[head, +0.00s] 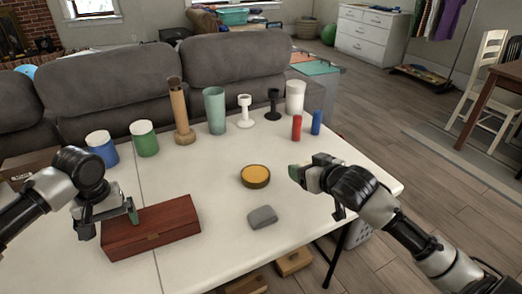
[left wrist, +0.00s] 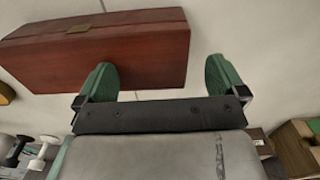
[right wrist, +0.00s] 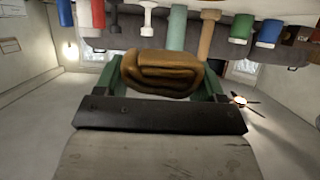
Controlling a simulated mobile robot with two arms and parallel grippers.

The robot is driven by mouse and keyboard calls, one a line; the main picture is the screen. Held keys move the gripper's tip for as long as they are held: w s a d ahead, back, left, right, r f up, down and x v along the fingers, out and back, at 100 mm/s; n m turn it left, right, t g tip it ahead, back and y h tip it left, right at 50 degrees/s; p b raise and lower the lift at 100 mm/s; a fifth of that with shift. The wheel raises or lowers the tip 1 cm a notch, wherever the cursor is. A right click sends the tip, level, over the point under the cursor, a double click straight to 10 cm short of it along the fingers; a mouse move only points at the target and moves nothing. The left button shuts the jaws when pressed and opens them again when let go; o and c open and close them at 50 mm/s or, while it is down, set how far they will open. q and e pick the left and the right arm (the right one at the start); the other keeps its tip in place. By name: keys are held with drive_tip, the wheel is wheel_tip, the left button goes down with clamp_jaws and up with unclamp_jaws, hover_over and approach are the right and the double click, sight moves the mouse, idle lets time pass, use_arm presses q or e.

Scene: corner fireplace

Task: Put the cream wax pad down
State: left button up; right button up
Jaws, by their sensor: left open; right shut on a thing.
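The wax pad (right wrist: 160,74) is a folded, rounded tan-brown pad, darker than cream, between the green fingers of my right gripper (right wrist: 162,78) in the right wrist view. That gripper is shut on it. In the head view, my right gripper (head: 297,174) is over the right part of the white table (head: 215,245); the pad is hidden there. My left gripper (head: 130,212) is open beside the dark red wooden box (head: 152,229). The left wrist view shows its fingers (left wrist: 162,80) apart and empty, with the box beyond them.
A round yellow tin (head: 255,174) and a grey block (head: 262,217) are on the table, left of my right gripper. Blue (head: 101,150) and green jars (head: 144,140), a tan tube (head: 180,110) and several other items line the back. Bare tabletop shows between.

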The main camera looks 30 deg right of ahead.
sight(302, 203)
wheel_tip(302, 203, down, 10)
idle(0.6)
drive_tip(key=shift+f, duration=0.1)
drive_tip(key=o, duration=1)
drive_tip(key=v, duration=1)
drive_tip(key=shift+s, duration=0.2)
drive_tip(key=shift+v, duration=0.9)
drive_tip(key=shift+o, duration=0.4)
drive_tip(key=shift+w, duration=0.1)
